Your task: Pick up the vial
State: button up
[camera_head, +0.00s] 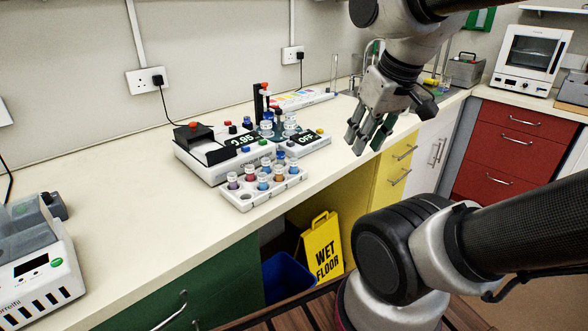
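Several small vials with coloured contents stand upright in a white rack (238,203) near the front edge of the bench. Among them are a purple vial (233,181), a blue vial (263,182) and an amber vial (278,174). More vials stand on the devices behind the rack. I cannot tell which vial is the task's one. My gripper (366,142) hangs to the right of the rack, above the bench's front edge, fingers pointing down. Its fingers are apart and nothing shows between them.
A white device reading 0.95 (215,172) and one reading OFF (318,144) stand behind the rack. Another device (40,265) sits at the left. The cream bench (130,240) is clear between. A yellow wet-floor sign (323,248) stands below.

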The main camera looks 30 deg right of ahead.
jog(key=shift+o, duration=0.6)
jog(key=m+g+y, duration=0.1)
jog(key=m+g, duration=0.3)
jog(key=m, duration=1.7)
send_over(294, 159)
jog(key=s, duration=0.2)
notch_tip(294, 159, down, 9)
jog(key=f, duration=0.4)
jog(key=w+f, duration=0.1)
jog(key=f, duration=0.1)
jog(key=shift+w+a+f, duration=0.1)
jog(key=shift+a+f, duration=0.1)
jog(key=shift+f, duration=0.2)
jog(key=c, duration=0.6)
